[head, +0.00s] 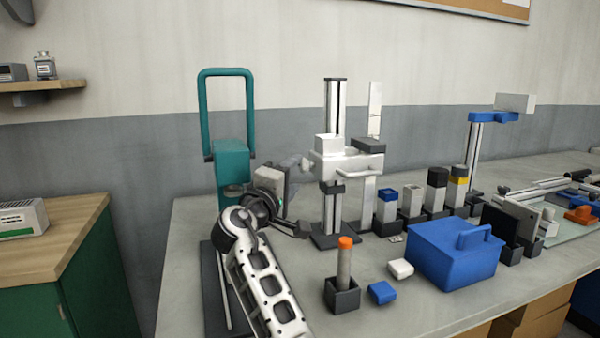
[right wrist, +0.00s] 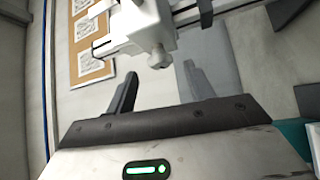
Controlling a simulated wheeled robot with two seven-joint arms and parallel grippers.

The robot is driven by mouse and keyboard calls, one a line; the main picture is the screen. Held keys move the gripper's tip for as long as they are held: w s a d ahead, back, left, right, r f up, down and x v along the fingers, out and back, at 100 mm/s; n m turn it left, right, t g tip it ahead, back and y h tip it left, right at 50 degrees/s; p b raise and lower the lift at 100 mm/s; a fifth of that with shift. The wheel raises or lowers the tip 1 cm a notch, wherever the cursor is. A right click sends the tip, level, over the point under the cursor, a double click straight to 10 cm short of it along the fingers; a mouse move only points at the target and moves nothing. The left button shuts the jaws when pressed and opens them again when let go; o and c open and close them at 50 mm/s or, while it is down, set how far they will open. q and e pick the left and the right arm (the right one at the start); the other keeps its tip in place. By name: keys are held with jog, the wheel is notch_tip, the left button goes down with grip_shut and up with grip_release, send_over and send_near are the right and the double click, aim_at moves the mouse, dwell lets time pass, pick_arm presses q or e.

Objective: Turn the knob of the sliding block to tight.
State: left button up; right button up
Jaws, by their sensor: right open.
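The sliding block (head: 345,166) is a white block on an upright metal column in the head view. It also fills the top middle of the right wrist view (right wrist: 135,28). Its small pale knob (right wrist: 159,59) points toward my right gripper, and in the head view it lies on the block's left side. My right gripper (right wrist: 160,88) is open and empty. The knob appears between the line of its two fingers, beyond the fingertips and apart from them. In the head view my right gripper (head: 292,200) is left of the column. The knob's tight or loose setting cannot be read.
A teal frame (head: 232,165) stands close behind my right arm. An orange-topped cylinder in a dark holder (head: 342,294), a blue box (head: 455,253) and several capped cylinders stand on the grey bench (head: 190,275). Bare bench lies at the front.

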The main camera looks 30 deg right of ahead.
jog(key=b+v, duration=0.1)
jog(key=v, duration=1)
jog(key=shift+a, duration=0.2)
jog(key=shift+s+r, duration=0.1)
